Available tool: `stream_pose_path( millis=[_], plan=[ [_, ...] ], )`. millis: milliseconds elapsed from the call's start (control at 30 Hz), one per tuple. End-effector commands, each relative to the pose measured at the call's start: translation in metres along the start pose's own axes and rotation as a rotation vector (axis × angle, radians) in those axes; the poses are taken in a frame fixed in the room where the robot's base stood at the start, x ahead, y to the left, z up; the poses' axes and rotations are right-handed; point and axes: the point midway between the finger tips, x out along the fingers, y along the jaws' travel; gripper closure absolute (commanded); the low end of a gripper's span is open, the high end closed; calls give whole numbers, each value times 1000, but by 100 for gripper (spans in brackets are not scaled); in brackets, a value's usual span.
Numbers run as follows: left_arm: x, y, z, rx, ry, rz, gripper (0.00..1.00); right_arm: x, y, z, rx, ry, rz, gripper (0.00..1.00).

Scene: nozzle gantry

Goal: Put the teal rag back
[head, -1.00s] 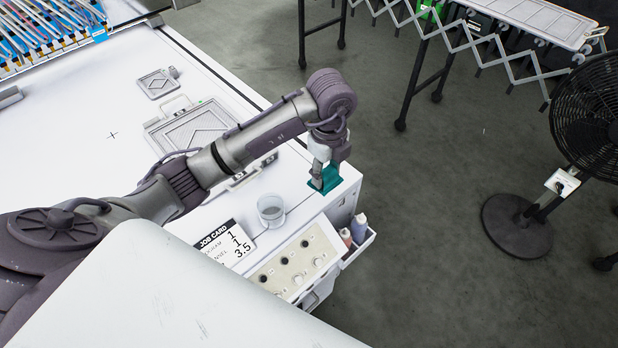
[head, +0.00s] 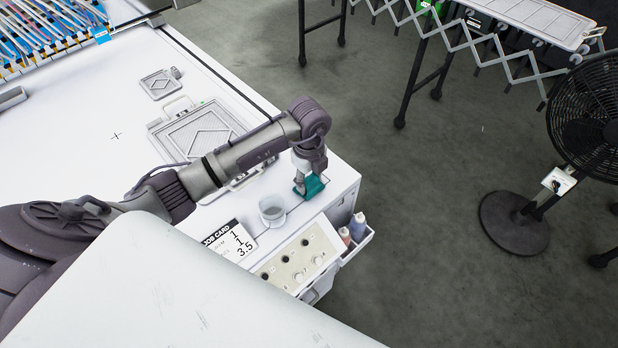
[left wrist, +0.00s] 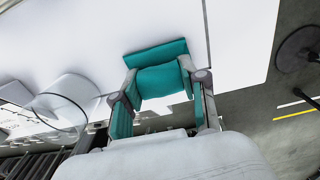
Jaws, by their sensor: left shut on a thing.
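The teal rag (head: 315,187) is at the near right corner of the white table, beside the clear cup. My left gripper (head: 301,188) comes down over it from above and is shut on it. In the left wrist view the rag (left wrist: 162,80) is bunched between the two fingers (left wrist: 158,92), and a flat part of it spreads out beyond the fingertips. Teal also shows along the inner sides of the fingers. The rag is at or just above the tabletop; I cannot tell whether it touches. My right gripper is not in view.
The clear cup (head: 272,212) stands close left of the rag, with the job card (head: 229,241) nearby. A sloped knob panel (head: 300,262) and a side holder with bottles (head: 357,226) sit at the front edge. Framed plates (head: 200,132) lie behind the arm.

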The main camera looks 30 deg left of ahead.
Motion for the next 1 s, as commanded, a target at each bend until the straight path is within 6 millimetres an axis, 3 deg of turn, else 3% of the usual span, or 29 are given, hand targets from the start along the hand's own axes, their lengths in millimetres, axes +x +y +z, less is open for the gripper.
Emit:
stream_pose_path(
  millis=[33,67,200,633,1000],
  plan=[
    [3,0,0,0,0,0,90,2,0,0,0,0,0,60],
    [3,0,0,0,0,0,56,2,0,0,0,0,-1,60],
    [2,0,0,-1,0,1,32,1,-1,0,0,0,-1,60],
    [-7,-1,0,-1,-1,-1,32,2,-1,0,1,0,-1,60],
    [-80,-1,1,1,-2,-6,32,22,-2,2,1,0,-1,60]
  ],
)
